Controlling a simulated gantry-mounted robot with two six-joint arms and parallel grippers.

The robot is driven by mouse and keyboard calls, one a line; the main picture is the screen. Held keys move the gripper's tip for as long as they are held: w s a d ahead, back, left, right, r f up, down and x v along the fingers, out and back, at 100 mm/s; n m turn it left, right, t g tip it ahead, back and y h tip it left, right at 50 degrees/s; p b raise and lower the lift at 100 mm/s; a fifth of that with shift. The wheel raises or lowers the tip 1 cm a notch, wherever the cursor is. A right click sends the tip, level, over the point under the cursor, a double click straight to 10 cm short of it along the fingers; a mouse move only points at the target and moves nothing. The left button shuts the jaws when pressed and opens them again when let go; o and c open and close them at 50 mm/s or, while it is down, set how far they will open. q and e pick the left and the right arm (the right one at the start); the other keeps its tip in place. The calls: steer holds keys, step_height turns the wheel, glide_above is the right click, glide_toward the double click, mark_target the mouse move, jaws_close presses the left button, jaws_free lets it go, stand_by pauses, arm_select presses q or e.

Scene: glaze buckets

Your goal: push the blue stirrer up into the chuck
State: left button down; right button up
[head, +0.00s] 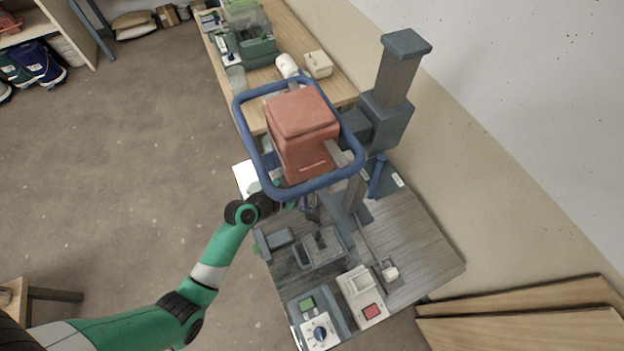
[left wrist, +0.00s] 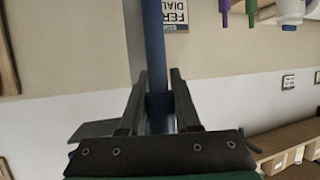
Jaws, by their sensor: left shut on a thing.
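The blue stirrer (left wrist: 153,45) shows in the left wrist view as a blue rod running out past the top edge. My left gripper (left wrist: 160,82) is shut on it, with a dark finger on each side of the rod. In the head view my left gripper (head: 288,204) is under the red motor head (head: 302,130), mostly hidden by the head and its blue ring guard (head: 248,150). The chuck is hidden below the motor head there, and I cannot tell how the stirrer's top stands to it. My right gripper is not in view.
The grey machine column (head: 395,75) stands right of the motor head. A control box with a blue dial (head: 320,333) and a box with a red button (head: 371,311) sit at the bench front. Purple (left wrist: 224,10) and green (left wrist: 251,10) rods hang at top right in the wrist view.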

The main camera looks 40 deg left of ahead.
arm_select(q)
steer(key=shift+r+p, duration=0.6)
steer(key=shift+r, duration=0.35)
stand_by(0.7)
stand_by(1.1)
steer(key=shift+r+p, duration=0.5)
steer(key=shift+r, duration=0.35)
stand_by(0.8)
steer(key=c, duration=0.5)
jaws_free()
steer(key=shift+c, duration=0.2)
steer(key=shift+f, duration=0.1)
